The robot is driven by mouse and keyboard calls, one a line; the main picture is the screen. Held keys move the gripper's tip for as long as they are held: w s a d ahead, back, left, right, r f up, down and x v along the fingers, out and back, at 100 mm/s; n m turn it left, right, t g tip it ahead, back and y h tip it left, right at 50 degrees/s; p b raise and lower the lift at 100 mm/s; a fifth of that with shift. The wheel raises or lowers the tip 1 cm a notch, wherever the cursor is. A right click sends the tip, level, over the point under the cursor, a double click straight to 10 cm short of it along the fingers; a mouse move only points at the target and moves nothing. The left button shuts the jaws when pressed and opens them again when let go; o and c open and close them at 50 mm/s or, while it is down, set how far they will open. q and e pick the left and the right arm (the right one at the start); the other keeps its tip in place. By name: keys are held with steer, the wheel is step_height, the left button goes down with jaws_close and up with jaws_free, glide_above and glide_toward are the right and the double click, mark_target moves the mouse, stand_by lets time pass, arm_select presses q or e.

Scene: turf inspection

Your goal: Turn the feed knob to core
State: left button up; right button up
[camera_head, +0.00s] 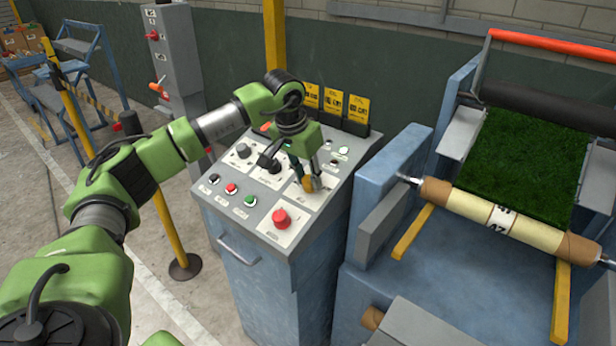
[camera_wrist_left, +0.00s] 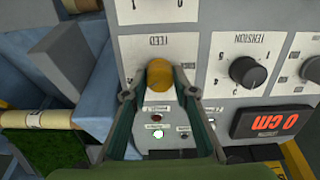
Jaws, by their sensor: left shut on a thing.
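The feed knob (camera_wrist_left: 161,76) is yellow-orange and sits under the FEED label in the left wrist view. It also shows in the head view as a small yellowish knob (camera_head: 308,184) on the sloped control panel (camera_head: 262,226). My left gripper (camera_head: 307,178) reaches down over the panel from behind. In the left wrist view its two fingers (camera_wrist_left: 158,96) stand on either side of the knob, shut on it. The position marks around the knob are mostly hidden or too small to read. My right gripper is not in view.
A tension knob (camera_wrist_left: 248,72) and a red "0 cm" display (camera_wrist_left: 270,121) sit beside the feed knob. A red mushroom button (camera_head: 281,217) is in front. A small green lamp (camera_wrist_left: 158,134) is lit. The turf machine (camera_head: 384,190), with a wrapped roll (camera_head: 498,218), stands right.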

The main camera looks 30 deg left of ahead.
arm_select(q)
steer(key=shift+m, duration=0.4)
steer(key=o, duration=1.1)
steer(key=shift+r, duration=0.1)
steer(key=v, duration=1.2)
